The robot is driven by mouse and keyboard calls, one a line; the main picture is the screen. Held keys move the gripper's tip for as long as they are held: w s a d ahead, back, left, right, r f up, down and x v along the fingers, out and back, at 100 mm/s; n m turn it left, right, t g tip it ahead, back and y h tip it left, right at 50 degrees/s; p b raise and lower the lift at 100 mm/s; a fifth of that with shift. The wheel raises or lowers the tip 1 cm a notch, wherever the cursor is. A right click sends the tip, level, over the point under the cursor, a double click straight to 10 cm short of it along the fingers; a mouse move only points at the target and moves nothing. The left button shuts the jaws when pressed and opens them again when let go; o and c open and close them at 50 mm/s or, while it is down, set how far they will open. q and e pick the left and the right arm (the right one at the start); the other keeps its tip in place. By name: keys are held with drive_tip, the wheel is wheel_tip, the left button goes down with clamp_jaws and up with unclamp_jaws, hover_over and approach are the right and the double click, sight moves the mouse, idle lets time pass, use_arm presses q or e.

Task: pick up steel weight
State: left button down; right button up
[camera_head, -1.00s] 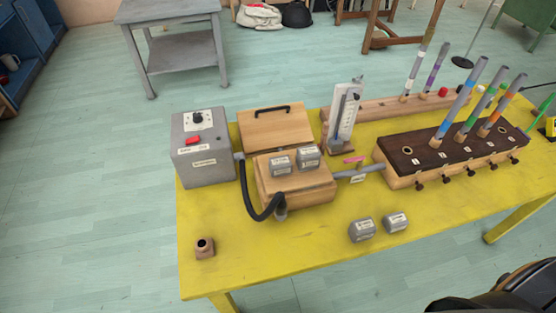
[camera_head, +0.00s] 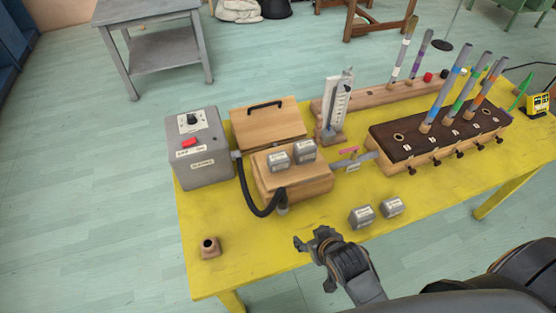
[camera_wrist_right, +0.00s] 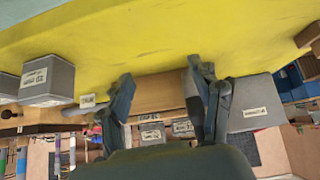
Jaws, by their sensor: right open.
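Two grey steel weights with white labels stand on the yellow table near its front edge, a left one (camera_head: 362,215) and a right one (camera_head: 391,207). Two more, a left one (camera_head: 278,161) and a right one (camera_head: 305,151), sit on the wooden box (camera_head: 310,185). My right gripper (camera_head: 314,250) is open and empty near the table's front edge, left of the front weights and apart from them. In the right wrist view its fingers (camera_wrist_right: 163,80) are spread, and a front weight (camera_wrist_right: 46,80) shows at the left. My left gripper is not in view.
A grey control box (camera_head: 200,155) with a red switch and a black hose (camera_head: 249,200) are at the left. A small brown block (camera_head: 209,247) lies front left. A dark rack (camera_head: 440,137) with coloured tubes stands right.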

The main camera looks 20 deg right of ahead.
drive_tip(key=w+a+r+t, duration=0.2)
drive_tip(key=w+r+t, duration=0.6)
drive_tip(key=r, duration=0.4)
drive_tip(key=g+p, duration=0.1)
drive_tip(key=p, duration=0.1)
approach(279, 158)
drive_tip(key=w, duration=0.3)
drive_tip(key=shift+d+f+m, duration=0.1)
drive_tip(key=shift+f+m, duration=0.05)
drive_tip(key=shift+m, duration=0.15)
drive_tip(key=shift+w+f, duration=0.15)
drive_tip(key=shift+w, duration=0.3)
drive_tip(key=shift+w+f, duration=0.15)
drive_tip(key=shift+w, duration=0.3)
drive_tip(key=shift+f+p+x, duration=0.15)
drive_tip(key=shift+p+x, duration=0.15)
drive_tip(key=shift+x, duration=0.75)
drive_tip(key=shift+f+p+x, duration=0.15)
drive_tip(key=shift+p+x, duration=0.1)
drive_tip(key=shift+x, duration=0.8)
drive_tip(key=shift+s, duration=0.1)
drive_tip(key=shift+c, duration=0.2)
drive_tip(key=c, duration=0.7)
drive_tip(key=shift+r, duration=0.1)
drive_tip(key=c, duration=0.3)
